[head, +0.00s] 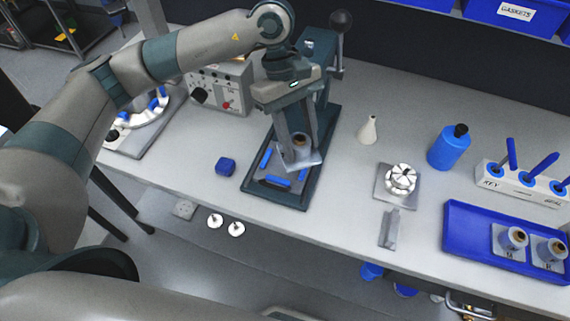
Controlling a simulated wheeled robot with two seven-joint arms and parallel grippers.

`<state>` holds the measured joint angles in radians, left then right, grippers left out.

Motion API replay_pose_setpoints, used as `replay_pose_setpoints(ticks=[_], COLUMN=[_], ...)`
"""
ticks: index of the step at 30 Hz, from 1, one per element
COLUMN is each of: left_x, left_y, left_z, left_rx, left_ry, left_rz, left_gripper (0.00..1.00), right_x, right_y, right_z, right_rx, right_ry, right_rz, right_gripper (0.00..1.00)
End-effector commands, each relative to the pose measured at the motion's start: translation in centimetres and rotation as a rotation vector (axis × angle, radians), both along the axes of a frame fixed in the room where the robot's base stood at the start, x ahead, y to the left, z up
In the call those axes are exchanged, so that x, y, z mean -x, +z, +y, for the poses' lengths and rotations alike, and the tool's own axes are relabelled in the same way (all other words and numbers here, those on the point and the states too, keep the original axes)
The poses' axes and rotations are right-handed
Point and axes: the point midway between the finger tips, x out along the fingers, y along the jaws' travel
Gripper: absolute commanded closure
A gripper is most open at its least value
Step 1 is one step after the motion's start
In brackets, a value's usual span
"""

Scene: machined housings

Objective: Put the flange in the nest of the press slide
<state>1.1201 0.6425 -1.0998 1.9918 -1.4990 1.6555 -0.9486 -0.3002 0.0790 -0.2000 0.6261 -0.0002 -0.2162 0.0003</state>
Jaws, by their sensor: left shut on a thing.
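My left gripper (298,150) reaches down from above at the press, its two fingers shut on a flange (302,159). The flange is a square grey metal plate with a round hub and a brownish bore, and it looks slightly tilted. It is over the right part of the press slide's nest (272,188), which has blue strips around a grey plate. I cannot tell whether the flange touches the nest. The press (328,66), with a black-knobbed lever, stands behind and is partly hidden by my arm. My right gripper is not in view.
A blue tray (462,246) at the right holds two similar flanges. A chuck-like fixture (401,179), a white cone-shaped bottle (368,130) and a blue bottle (449,148) stand right of the press.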

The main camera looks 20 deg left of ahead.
Motion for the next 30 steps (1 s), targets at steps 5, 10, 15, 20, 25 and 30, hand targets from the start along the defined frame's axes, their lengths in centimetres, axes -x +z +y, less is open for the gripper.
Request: replay_pose_setpoints(ticks=[5,10,15,20,25,30], left_x=[-0.5,-1.1,-1.5,-1.8,-1.9,-1.9], left_y=[0.7,1.5,2.3,2.8,3.0,3.0], left_z=[-2.9,-5.2,-6.9,-7.8,-8.0,-8.0], left_rx=[0.005,0.005,0.004,0.001,-0.001,-0.001], left_ry=[0.272,0.524,0.732,0.852,0.899,0.901], left_rz=[-0.002,-0.002,-0.001,-0.001,0.0,0.001], left_gripper=[0.96,0.96,0.96,0.96,0.96,0.96], right_x=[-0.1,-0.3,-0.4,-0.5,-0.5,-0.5], right_y=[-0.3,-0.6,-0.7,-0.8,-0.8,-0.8], right_z=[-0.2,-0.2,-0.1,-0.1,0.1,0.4], right_rx=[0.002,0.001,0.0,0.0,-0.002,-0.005], right_ry=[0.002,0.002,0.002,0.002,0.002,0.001], right_rz=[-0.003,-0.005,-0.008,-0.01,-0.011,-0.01], right_gripper=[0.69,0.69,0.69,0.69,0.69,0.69])
